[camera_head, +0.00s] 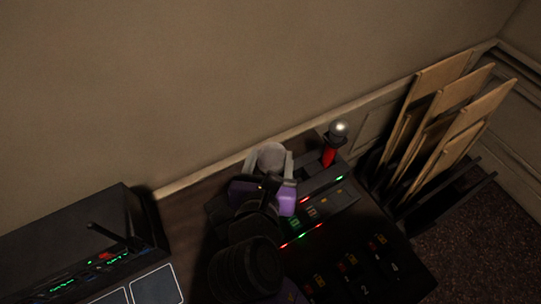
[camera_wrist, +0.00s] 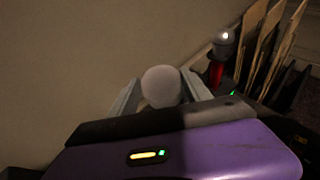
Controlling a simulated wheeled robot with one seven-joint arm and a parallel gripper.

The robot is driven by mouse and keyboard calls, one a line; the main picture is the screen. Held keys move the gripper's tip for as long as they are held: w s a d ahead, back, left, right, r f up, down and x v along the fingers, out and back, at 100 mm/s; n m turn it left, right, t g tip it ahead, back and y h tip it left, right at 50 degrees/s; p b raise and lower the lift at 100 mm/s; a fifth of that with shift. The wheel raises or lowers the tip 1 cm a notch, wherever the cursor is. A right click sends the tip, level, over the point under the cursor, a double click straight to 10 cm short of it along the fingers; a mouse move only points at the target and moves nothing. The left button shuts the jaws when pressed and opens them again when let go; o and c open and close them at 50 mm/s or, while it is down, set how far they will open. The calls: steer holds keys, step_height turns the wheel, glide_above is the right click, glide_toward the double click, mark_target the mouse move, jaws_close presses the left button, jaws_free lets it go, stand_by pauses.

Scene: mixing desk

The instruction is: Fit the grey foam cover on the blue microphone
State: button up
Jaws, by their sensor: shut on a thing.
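The grey foam cover (camera_head: 271,156) is a rounded pale grey piece between the two light grey fingers of my gripper (camera_head: 268,163). In the wrist view the cover (camera_wrist: 161,86) shows its round top between the fingertips of my gripper (camera_wrist: 160,92), which is shut on it. The cover is at the back edge of the desk, near the wall. I see no blue microphone in either view; my gripper and arm hide the area below the cover. Whether the cover touches anything beneath it, I cannot tell.
A red microphone (camera_head: 329,156) with a silver head stands upright to the right, also in the wrist view (camera_wrist: 216,72). The mixing desk (camera_head: 325,205) has lit controls. A black device (camera_head: 80,245) is at left. Wooden panels (camera_head: 440,115) lean in a rack at right.

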steer(key=shift+f, duration=0.6)
stand_by(0.4)
steer(key=o, duration=1.4)
steer(key=o, duration=0.4)
